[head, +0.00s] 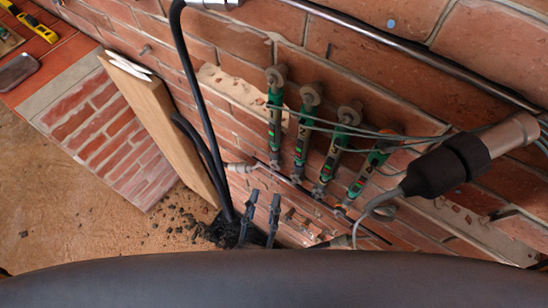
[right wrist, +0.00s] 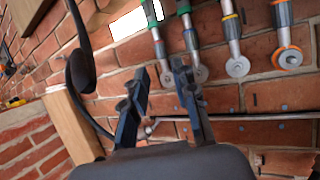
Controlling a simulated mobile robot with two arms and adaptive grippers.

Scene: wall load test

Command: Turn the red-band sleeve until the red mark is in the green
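Several slim green-and-grey rods with sleeves stand in a row against the brick wall. The rightmost rod (head: 368,176) has an orange-red cap at its top and small red marks on its sleeve. In the right wrist view, a rod with an orange ring (right wrist: 290,58) is at the right and one with a yellow band (right wrist: 231,28) is left of it. My left gripper is out of view.
Grey cables (head: 345,127) cross the rods. A black cylinder with a metal end (head: 448,165) is at the right. A wooden board (head: 160,120) leans at the left, with a black hose (head: 193,75) beside it. Dark rubble (head: 185,217) lies on the floor.

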